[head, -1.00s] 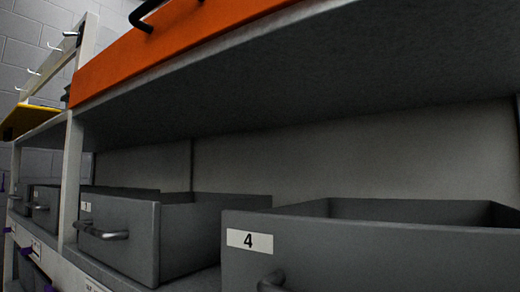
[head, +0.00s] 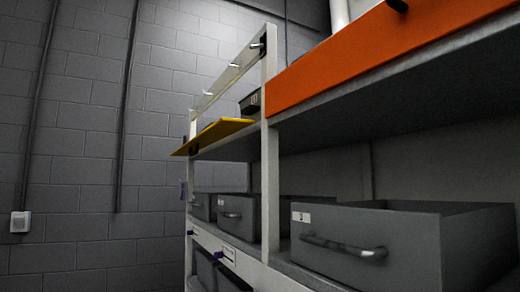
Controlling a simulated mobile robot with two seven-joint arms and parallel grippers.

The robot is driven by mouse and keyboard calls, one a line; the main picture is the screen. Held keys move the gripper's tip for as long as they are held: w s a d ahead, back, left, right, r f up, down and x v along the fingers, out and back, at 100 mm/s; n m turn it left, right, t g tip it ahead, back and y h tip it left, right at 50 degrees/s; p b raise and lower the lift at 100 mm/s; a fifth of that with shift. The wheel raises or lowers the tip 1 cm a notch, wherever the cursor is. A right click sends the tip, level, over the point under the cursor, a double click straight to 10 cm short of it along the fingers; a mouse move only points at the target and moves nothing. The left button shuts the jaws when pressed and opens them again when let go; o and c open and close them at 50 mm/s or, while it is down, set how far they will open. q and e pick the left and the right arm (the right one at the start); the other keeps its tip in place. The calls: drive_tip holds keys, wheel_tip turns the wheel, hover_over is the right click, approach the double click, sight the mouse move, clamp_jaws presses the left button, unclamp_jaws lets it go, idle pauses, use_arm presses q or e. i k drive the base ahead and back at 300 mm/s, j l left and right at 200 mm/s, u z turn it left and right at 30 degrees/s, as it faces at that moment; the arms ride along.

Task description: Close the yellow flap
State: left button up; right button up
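The yellow flap (head: 214,135) is in the head view, left of the middle. It lies open, close to level, and sticks out from the upper shelf level of the rack's far section. A small dark part sits under its near edge. Neither of my grippers shows in the head view.
The rack (head: 270,180) runs along the right. An orange panel (head: 390,55) fronts its near upper shelf. A grey drawer (head: 390,240) with a handle juts out below it. Smaller drawers (head: 238,214) stand farther back. Left of the rack is open room before a block wall (head: 80,150).

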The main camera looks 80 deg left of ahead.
sight(224, 128)
drive_tip(key=u, duration=3.1)
drive_tip(key=i+z, duration=0.35)
drive_tip(key=i+j, duration=0.05)
drive_tip(key=i, duration=0.05)
